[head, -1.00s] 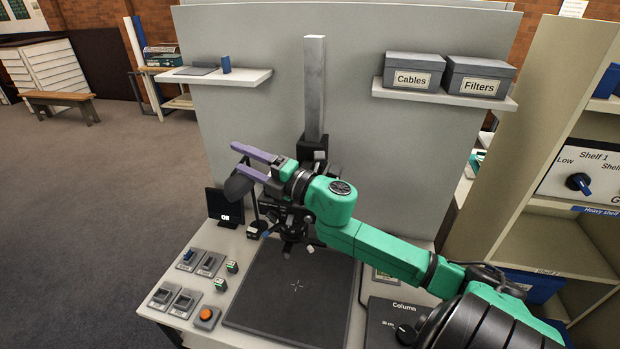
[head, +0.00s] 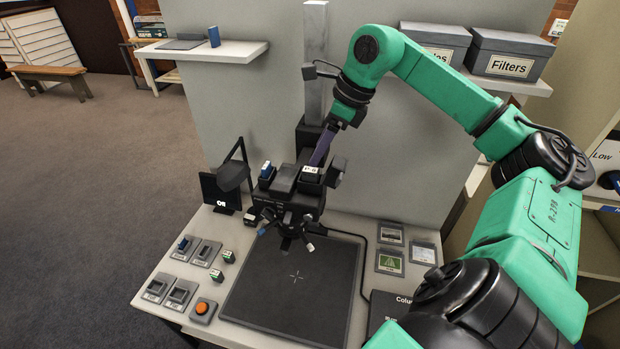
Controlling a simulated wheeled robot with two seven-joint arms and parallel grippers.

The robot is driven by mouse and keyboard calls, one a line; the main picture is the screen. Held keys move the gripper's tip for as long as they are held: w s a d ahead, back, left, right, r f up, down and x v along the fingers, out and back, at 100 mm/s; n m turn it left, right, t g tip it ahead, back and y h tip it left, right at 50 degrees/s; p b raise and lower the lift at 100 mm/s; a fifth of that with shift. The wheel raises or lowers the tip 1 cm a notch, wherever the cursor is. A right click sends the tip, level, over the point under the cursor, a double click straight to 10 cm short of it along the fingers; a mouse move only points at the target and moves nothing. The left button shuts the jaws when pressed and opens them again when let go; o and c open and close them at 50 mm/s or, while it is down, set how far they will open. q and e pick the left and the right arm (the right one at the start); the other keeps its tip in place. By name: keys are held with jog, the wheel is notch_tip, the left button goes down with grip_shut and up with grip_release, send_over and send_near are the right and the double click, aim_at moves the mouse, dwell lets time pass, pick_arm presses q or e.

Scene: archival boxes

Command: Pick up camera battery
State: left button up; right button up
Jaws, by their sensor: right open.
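A black camera (head: 280,208) on the copy stand hangs over the dark baseboard (head: 290,300). On its top sit a small block with a pale label (head: 310,171) and a blue-topped block (head: 266,170); I cannot tell which, if either, is the camera battery. Two small green-and-black blocks, one nearer (head: 217,276) and one farther (head: 229,257), stand on the table left of the baseboard and look like batteries. My right gripper (head: 317,160) points down, open, its purple finger just above or behind the pale-labelled block. Contact cannot be told. My left gripper is out of view.
Several grey docks (head: 180,294) and an orange button (head: 203,308) are at the table's left. A lamp (head: 233,175) and a small dark screen (head: 220,193) stand behind them. The stand's column (head: 316,70) rises behind the camera. Small framed cards (head: 390,262) lie right of the baseboard.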

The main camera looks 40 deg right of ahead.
aim_at(310, 169)
jog(key=x, duration=0.5)
jog(key=shift+d+f, duration=0.1)
jog(key=shift+f, duration=0.3)
jog(key=shift+s, duration=0.1)
grip_shut()
jog(key=shift+r, duration=0.15)
